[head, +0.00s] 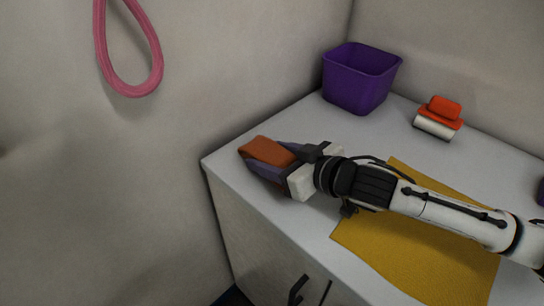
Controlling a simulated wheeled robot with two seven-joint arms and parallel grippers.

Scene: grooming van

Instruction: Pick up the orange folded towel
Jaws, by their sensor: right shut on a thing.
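The orange folded towel (264,150) is at the left front corner of the pale counter (225,155). My right gripper (272,160) reaches in from the right, and its two fingers are shut on the towel, one on each side. The towel's far end shows past the fingertips; its near part is partly hidden by the gripper. I cannot tell whether the towel touches the counter or is lifted off it. My left gripper is not in view.
A purple bin (358,82) stands at the back corner. An orange and white brush-like tool (439,118) lies right of it. A mustard mat (420,262) lies under my right arm. A pink loop (156,68) hangs at the left wall. Bare counter lies between bin and gripper.

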